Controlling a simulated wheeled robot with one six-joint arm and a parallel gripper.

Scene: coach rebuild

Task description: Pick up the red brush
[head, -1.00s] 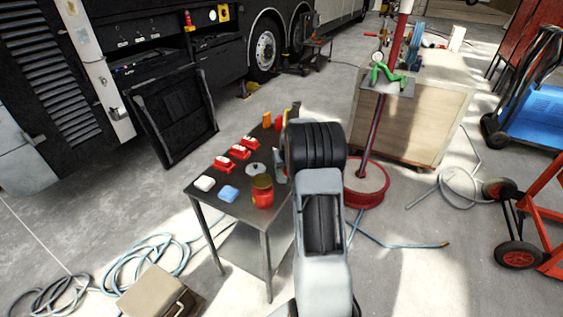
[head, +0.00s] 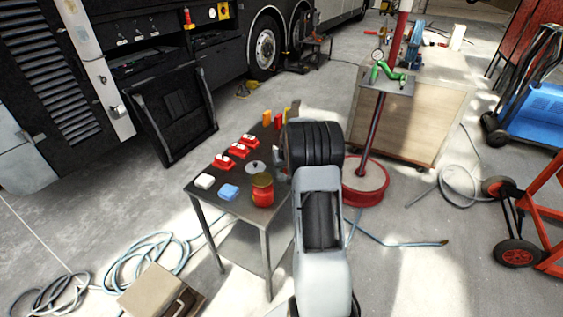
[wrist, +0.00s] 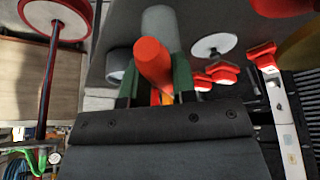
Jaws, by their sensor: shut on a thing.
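In the wrist view a red, rounded piece, which I take as the red brush (wrist: 152,62), stands between the green-sided fingers of my gripper (wrist: 155,88). My gripper is shut on it. The brush's far end and lower part are hidden by the gripper body. In the head view my own arm covers the gripper, at the right side of the small dark table (head: 232,205). A red piece (head: 278,121) shows at the table's back edge, but I cannot tell whether it is the brush.
The table bears a red jar (head: 262,196), a blue block (head: 228,192), a white block (head: 204,181), several red items (head: 238,150) and an orange piece (head: 267,118). A red-based stand (head: 364,190) is close on the right. Hoses (head: 150,255) lie on the floor.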

